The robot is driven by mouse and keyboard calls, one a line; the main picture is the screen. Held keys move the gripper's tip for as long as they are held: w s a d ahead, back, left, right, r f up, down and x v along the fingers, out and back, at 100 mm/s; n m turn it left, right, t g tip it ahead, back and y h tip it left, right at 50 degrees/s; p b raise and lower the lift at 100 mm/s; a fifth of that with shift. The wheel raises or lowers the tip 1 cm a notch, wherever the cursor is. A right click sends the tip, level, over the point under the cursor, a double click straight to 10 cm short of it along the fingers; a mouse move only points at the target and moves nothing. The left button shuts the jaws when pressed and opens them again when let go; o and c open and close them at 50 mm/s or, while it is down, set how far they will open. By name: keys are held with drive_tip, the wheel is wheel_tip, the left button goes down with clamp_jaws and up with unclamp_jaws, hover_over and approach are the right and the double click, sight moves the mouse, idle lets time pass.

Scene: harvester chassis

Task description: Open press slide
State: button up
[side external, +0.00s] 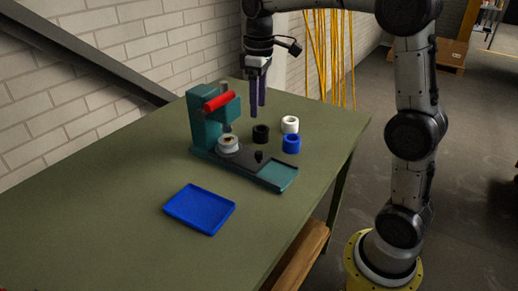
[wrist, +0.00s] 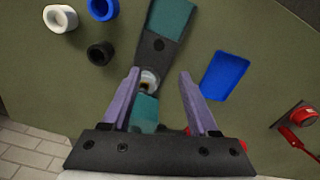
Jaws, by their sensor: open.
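The teal press (side external: 205,122) stands on the green table, with a red handle (side external: 219,101) at its top. Its flat base with the slide track (side external: 278,176) runs toward the front right. A round light-coloured holder (side external: 228,144) sits on the base under the press head. My gripper (side external: 258,110) is open and empty, pointing down above and behind the press. In the wrist view its purple fingers (wrist: 158,88) are spread with the press below them.
A black ring (side external: 261,134), a white ring (side external: 290,124) and a blue ring (side external: 291,144) stand right of the press. A blue tray (side external: 199,209) lies in front. A red object (wrist: 298,118) shows at the wrist view's right. The table's front left is clear.

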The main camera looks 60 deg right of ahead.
sight(259, 152)
drive_tip(key=f, duration=1.4)
drive_tip(key=shift+d+f, duration=0.2)
drive_tip(key=shift+f, duration=0.2)
clamp_jaws()
idle(0.8)
